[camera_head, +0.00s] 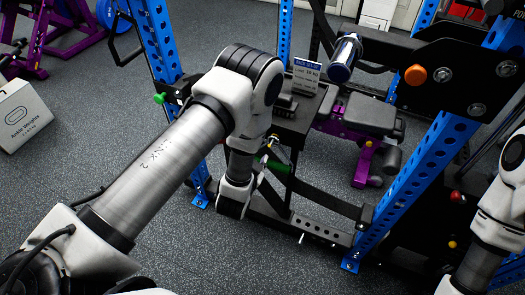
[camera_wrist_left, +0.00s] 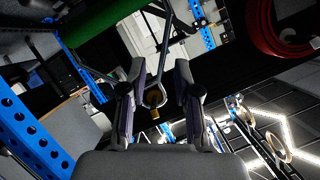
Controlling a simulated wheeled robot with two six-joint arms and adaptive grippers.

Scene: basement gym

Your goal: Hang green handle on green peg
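The green handle (camera_head: 279,166) is a short green bar beside the dark stand in the head view. In the left wrist view the green handle (camera_wrist_left: 95,22) is large at the upper left, and thin straps run from it to a metal ring (camera_wrist_left: 155,97). My left gripper (camera_wrist_left: 159,68) has its fingers apart, one on each side of that ring; I see no clear grip on it. In the head view my left gripper (camera_head: 266,157) is partly hidden by my wrist, close to the handle. A green peg (camera_head: 160,98) sticks out of the left blue upright. My right gripper is out of view.
Blue rack uprights (camera_head: 155,40) stand left and right (camera_head: 425,170). A purple bench (camera_head: 366,160) is behind the stand. A sign (camera_head: 307,75) stands on top of the stand. A white box (camera_head: 22,115) lies at far left. The floor at front is clear.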

